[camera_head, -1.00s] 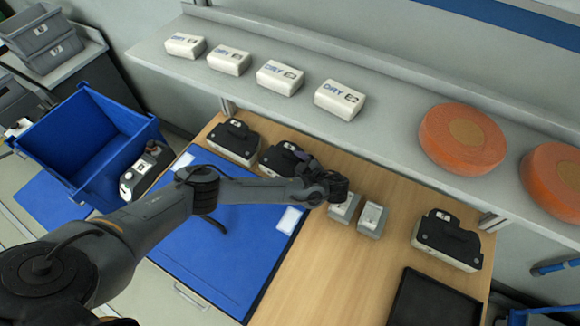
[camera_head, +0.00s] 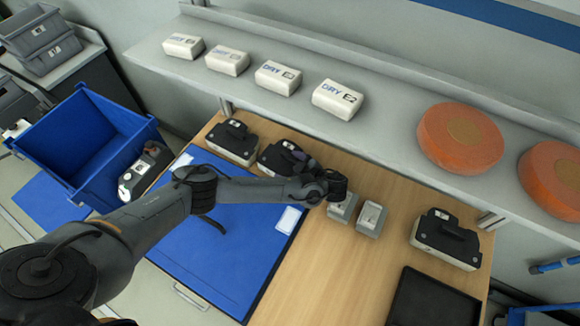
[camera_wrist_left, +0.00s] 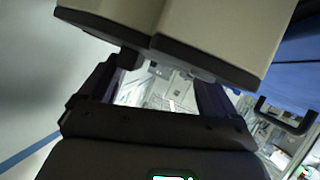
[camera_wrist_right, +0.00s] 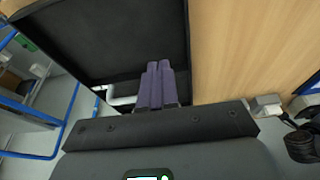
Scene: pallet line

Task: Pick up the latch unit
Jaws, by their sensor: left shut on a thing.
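My left gripper (camera_head: 326,188) is beside the two small grey blocks, partly overlapping the nearer one (camera_head: 342,208); its fingertips are hidden. In the left wrist view a pale, boxy unit (camera_wrist_left: 222,35) with a dark rim is close at the fingers, and I take it for the latch unit. The left gripper (camera_wrist_left: 155,88) is shut on it, fingers wide apart. Which unit this is in the head view, I cannot tell. My right gripper (camera_wrist_right: 156,68) is shut and empty, its purple fingers together over a dark tray (camera_wrist_right: 100,45).
Black-topped pale units (camera_head: 233,142), (camera_head: 283,158) and (camera_head: 446,240) stand on the wooden bench. A second grey block (camera_head: 371,219) is beside the first. A blue mat (camera_head: 225,255) covers the bench's left. A blue bin (camera_head: 75,150), and a shelf (camera_head: 395,130) above, bound the space.

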